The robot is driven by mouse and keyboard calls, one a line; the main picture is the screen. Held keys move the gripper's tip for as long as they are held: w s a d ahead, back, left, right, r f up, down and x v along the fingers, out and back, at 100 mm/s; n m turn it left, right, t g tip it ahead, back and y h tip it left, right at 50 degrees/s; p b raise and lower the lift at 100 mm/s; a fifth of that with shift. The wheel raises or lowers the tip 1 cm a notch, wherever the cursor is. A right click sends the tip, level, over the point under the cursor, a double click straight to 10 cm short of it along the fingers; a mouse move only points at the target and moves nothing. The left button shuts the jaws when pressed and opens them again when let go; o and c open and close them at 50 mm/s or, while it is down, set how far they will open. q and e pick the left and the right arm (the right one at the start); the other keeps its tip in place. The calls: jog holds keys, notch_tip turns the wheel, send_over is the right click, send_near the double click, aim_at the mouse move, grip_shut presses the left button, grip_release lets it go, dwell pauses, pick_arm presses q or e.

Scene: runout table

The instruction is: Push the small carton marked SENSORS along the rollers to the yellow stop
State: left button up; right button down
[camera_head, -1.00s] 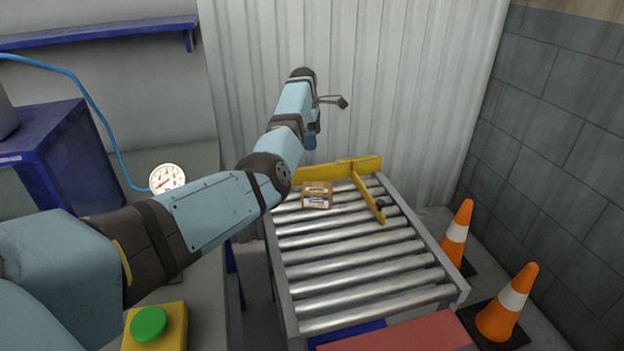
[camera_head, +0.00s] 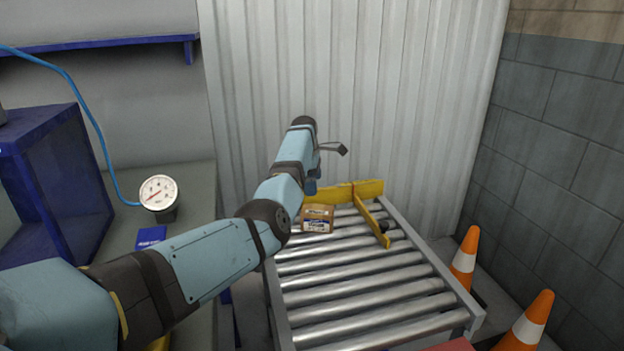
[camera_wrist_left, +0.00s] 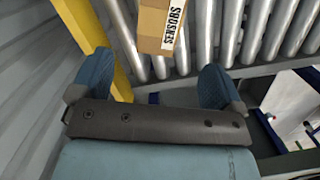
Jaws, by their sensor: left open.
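The small brown carton (camera_head: 317,219) sits on the rollers near their far end. In the left wrist view the carton (camera_wrist_left: 152,28) shows its white SENSORS label. The yellow stop (camera_head: 345,192) crosses the far end of the rollers, and a second yellow bar runs from it toward the near side, right of the carton. A gap with a bare roller shows between carton and stop (camera_wrist_left: 83,25) in the wrist view. My left gripper (camera_head: 311,186) is open and empty just above and beside the carton; its fingertips (camera_wrist_left: 155,78) point toward it. Whether they touch is unclear. My right gripper is out of view.
The rollers (camera_head: 365,290) are bare in front of the carton. Orange cones (camera_head: 465,262) stand to the right of the conveyor. A corrugated wall is close behind. A gauge (camera_head: 158,192) stands on the grey bench at left, beside a blue frame.

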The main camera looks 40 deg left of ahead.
aim_at(317, 209)
pick_arm(q)
jog(key=f+b, duration=0.1)
jog(key=f, duration=0.2)
jog(key=d+f+b, duration=0.1)
jog(key=f, duration=0.2)
jog(key=f+b, duration=0.1)
jog(key=f, duration=0.3)
jog(key=shift+w+d, duration=0.15)
jog(key=shift+w, duration=0.2)
jog(key=shift+f+b, duration=0.45)
jog(key=shift+f, duration=0.05)
jog(key=shift+w+d+f, duration=0.1)
jog(key=shift+d+f, duration=0.05)
jog(key=shift+f, duration=0.45)
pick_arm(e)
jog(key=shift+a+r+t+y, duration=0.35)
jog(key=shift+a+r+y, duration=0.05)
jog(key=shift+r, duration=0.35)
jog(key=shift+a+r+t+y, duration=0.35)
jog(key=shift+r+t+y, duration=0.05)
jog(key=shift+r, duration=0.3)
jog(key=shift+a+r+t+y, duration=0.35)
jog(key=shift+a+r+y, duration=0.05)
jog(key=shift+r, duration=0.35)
